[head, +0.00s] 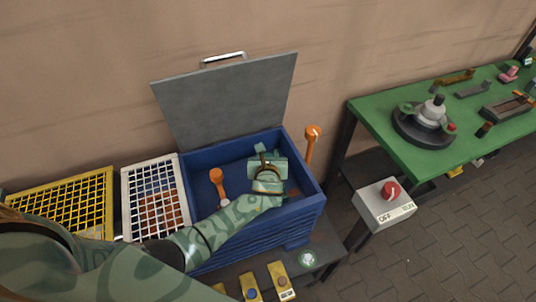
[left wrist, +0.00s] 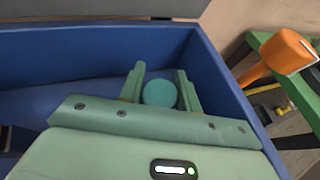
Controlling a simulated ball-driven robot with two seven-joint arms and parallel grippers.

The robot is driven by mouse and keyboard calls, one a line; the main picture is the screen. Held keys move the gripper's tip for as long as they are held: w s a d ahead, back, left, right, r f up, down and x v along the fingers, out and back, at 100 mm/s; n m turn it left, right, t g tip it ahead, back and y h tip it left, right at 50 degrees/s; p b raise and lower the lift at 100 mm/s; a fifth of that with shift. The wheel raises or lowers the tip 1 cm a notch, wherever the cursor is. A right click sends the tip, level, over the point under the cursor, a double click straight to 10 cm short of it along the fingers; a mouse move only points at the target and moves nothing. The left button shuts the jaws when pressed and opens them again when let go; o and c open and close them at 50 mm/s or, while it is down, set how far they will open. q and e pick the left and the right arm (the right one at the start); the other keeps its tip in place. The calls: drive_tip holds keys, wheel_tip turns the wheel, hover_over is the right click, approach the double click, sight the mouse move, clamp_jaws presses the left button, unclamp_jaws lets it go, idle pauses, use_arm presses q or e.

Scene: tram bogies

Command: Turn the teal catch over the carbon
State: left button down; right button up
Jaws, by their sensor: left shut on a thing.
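My left gripper (head: 262,152) reaches down into the open blue box (head: 311,203) near its back right corner. In the left wrist view, a round teal piece, seemingly the catch (left wrist: 160,93), sits between the two fingers of my left gripper (left wrist: 160,74). The gripper is shut on it. I cannot make out the carbon; the gripper and arm hide part of the box floor. My right gripper is not in view.
The box's grey lid (head: 228,103) stands raised behind. An orange-topped lever (head: 216,176) is inside and an orange handle (head: 312,133) at the right side. White (head: 130,178) and yellow (head: 60,205) grilles lie left. A green table (head: 385,118) and red-knob switch box (head: 375,208) stand right.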

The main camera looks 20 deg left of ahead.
use_arm(q)
drive_tip(key=c, duration=1)
unclamp_jaws()
drive_tip(key=p+v, duration=0.4)
drive_tip(key=v, duration=1.2)
drive_tip(key=shift+r, duration=0.15)
drive_tip(key=shift+s, duration=0.2)
